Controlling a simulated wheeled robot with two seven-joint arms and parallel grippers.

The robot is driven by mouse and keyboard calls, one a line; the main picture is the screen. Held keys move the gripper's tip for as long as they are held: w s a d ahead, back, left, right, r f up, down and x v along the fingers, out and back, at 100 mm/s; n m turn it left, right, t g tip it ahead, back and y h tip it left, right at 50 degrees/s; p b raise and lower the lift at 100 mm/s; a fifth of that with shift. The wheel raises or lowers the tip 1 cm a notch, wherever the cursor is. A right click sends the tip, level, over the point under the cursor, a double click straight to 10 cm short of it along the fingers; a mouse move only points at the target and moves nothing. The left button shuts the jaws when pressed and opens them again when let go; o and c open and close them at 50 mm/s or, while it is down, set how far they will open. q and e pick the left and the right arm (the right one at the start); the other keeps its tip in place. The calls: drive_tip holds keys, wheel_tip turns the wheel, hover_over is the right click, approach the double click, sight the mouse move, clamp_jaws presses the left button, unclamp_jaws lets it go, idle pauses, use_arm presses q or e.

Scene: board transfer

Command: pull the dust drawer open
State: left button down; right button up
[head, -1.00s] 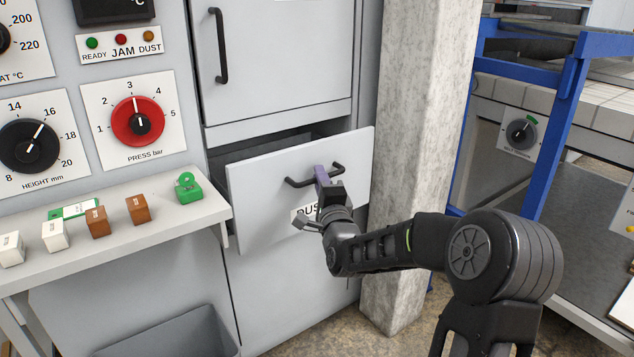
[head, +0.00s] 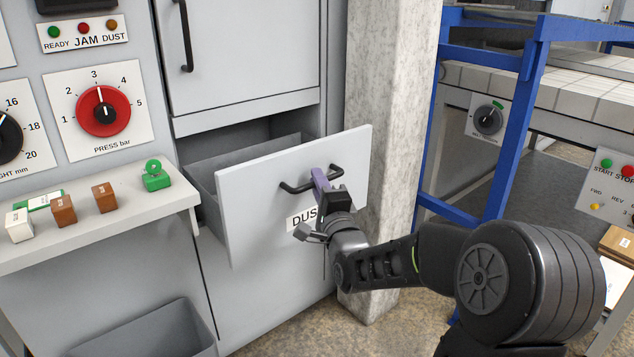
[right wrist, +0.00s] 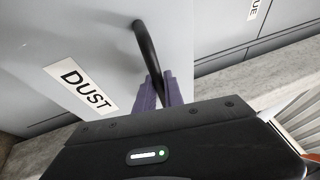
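The dust drawer (head: 262,208) is a light grey drawer partly pulled out of the grey cabinet, with part of its inside showing behind the front. A black bar handle (head: 296,188) runs across its front, above a "DUST" label that my right gripper partly covers. My right gripper (head: 322,180) is at the handle, with its purple fingers on either side of the bar. In the right wrist view the handle (right wrist: 147,50) passes down between the purple fingers (right wrist: 158,92), which are closed around it. My left gripper is not in view.
A concrete pillar (head: 390,120) stands close to the right of the drawer. A shelf (head: 100,215) with small blocks juts out at the left, above a grey bin (head: 150,335). A blue frame (head: 510,130) stands further right.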

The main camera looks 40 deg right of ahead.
drive_tip(key=o, duration=0.5)
drive_tip(key=shift+c, duration=0.2)
drive_tip(key=shift+s, duration=0.1)
drive_tip(key=p+v, duration=0.1)
drive_tip(key=v, duration=0.6)
drive_tip(key=shift+s, duration=0.25)
drive_tip(key=shift+a+f, duration=0.1)
drive_tip(key=shift+a, duration=0.05)
